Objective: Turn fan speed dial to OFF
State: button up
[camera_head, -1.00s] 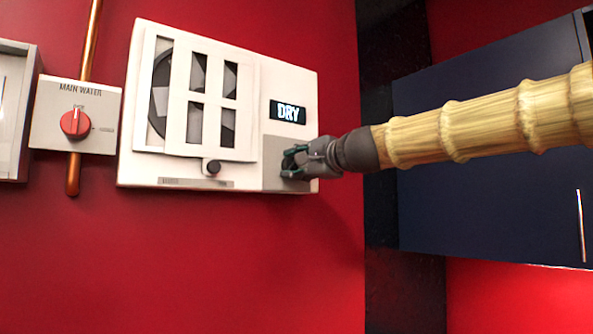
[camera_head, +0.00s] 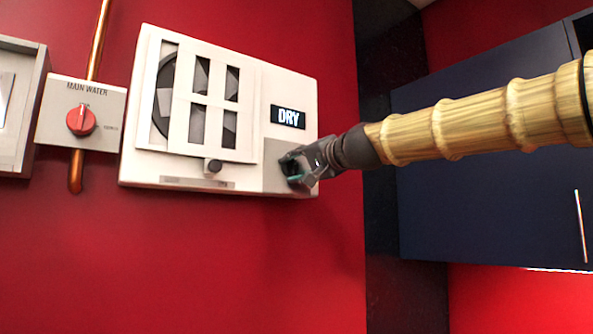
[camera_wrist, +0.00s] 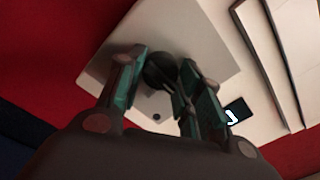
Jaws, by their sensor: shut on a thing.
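My gripper (camera_head: 291,170) is at this panel, shut on the dark fan speed dial. In the wrist view the round dark dial (camera_wrist: 162,69) sits between the two teal-padded fingers of my gripper (camera_wrist: 157,82). The dial's markings are hidden or too small to read.
A main water box with a red knob (camera_head: 81,121) and a copper pipe (camera_head: 76,172) are left of the fan unit. A small dark knob (camera_head: 214,166) sits under the fan grille. A dark blue cabinet (camera_head: 480,210) is at the right, behind my arm.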

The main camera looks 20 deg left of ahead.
jog(key=shift+f, duration=0.15)
dwell(0.3)
jog(key=o, duration=1)
jog(key=shift+o, duration=0.2)
jog(key=shift+s+d, duration=0.15)
jog(key=shift+d, duration=0.1)
jog(key=v, duration=1.1)
jog(key=shift+d, duration=0.2)
jog(key=shift+s, duration=0.15)
